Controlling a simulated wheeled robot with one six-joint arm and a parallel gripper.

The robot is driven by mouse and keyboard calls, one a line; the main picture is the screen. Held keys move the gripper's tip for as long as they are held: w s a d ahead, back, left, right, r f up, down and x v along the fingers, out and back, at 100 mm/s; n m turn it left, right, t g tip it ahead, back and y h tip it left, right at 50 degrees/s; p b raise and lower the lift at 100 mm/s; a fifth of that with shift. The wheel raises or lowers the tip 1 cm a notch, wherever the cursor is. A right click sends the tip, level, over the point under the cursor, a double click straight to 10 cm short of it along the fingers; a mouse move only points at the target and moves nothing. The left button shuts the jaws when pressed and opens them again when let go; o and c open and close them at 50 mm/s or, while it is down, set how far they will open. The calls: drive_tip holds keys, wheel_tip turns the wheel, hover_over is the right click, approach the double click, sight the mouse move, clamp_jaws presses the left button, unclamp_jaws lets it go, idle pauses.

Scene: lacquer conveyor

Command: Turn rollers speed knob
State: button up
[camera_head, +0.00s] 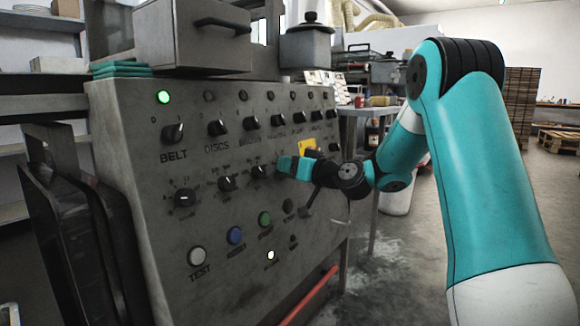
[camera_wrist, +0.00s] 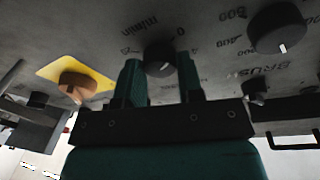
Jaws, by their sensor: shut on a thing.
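The knob between my fingers is small, round and dark with a pale mark, seen in the wrist view (camera_wrist: 160,58); "m/min" is printed by it. I take it for the rollers speed knob; its name label is not readable. My gripper (camera_wrist: 160,76) is shut on this knob, one teal finger on each side. In the head view my gripper (camera_head: 283,164) is against the grey control panel (camera_head: 140,235), right of the neighbouring dark knob (camera_head: 259,172), and hides the held knob.
A larger dark knob (camera_wrist: 277,29) is on one side. An orange-brown knob on a yellow plate (camera_wrist: 77,83) is on the other. The panel also has a row of switches, a belt switch (camera_head: 173,132), and coloured buttons (camera_head: 235,235) below. A lit green lamp (camera_head: 163,97) is at upper left.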

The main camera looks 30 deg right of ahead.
drive_tip(key=m+p, duration=0.2)
drive_tip(key=m+h+p, duration=0.1)
drive_tip(key=m+p, duration=0.2)
drive_tip(key=p, duration=0.1)
drive_tip(key=shift+a+r+m+g+p, duration=0.1)
drive_tip(key=shift+r+m+g+p, duration=0.2)
drive_tip(key=shift+r+m+p, duration=0.1)
drive_tip(key=m+p, duration=0.3)
drive_tip(key=shift+f+g+h+p, duration=0.1)
drive_tip(key=shift+g+h+p, duration=0.2)
drive_tip(key=shift+f+m+p, duration=0.15)
drive_tip(key=shift+m+p, duration=0.65)
drive_tip(key=shift+p, duration=0.1)
drive_tip(key=o, duration=0.9)
